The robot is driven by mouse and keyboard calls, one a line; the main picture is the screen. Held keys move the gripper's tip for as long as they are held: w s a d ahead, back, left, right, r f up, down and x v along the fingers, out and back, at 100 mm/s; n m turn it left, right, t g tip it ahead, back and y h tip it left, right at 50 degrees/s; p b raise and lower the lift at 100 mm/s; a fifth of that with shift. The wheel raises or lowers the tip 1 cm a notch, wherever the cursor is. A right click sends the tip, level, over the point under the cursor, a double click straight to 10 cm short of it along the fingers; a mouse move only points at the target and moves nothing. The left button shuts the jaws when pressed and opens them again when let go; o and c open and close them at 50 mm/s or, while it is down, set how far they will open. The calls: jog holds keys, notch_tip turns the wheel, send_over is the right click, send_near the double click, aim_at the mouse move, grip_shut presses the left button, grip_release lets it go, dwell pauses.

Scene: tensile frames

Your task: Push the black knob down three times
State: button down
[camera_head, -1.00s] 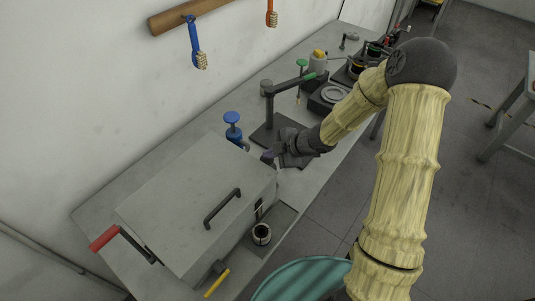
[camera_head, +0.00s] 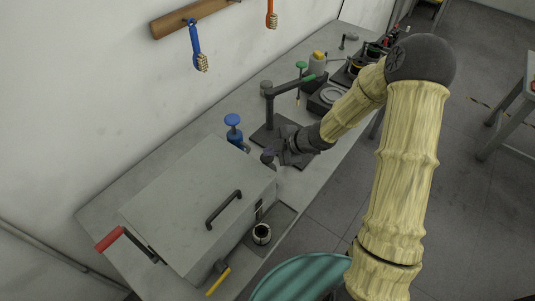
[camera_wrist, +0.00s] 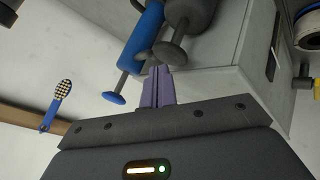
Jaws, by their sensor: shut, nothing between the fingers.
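The black knob (camera_head: 267,157) shows in the head view as a small dark disc just behind the grey box. In the wrist view it is a dark grey disc (camera_wrist: 166,52) on a thin stem from a dark cylinder (camera_wrist: 190,12). My gripper (camera_wrist: 158,70) is shut and empty, its purple fingers held together close to the disc. In the wrist view the fingertips overlap the disc's edge; I cannot tell whether they touch it. In the head view my gripper (camera_head: 279,153) is just right of the knob, its fingertips hard to make out.
A blue knob (camera_head: 232,119) on a blue cylinder stands behind, and shows in the wrist view (camera_wrist: 114,98). The grey box (camera_head: 195,200) with a red-handled lever (camera_head: 109,239) is in front. A black post with a green-tipped arm (camera_head: 270,108) stands behind my wrist.

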aim_at(271, 158)
notch_tip(271, 158, up, 6)
jog(key=p, duration=0.6)
dwell(2.6)
notch_tip(271, 158, up, 3)
jog(key=p, duration=0.4)
jog(key=shift+f, duration=0.1)
jog(key=shift+f, duration=0.15)
notch_tip(271, 158, down, 9)
jog(key=b, duration=0.8)
jog(key=shift+r+b, duration=0.2)
jog(key=shift+b, duration=0.15)
dwell(1.5)
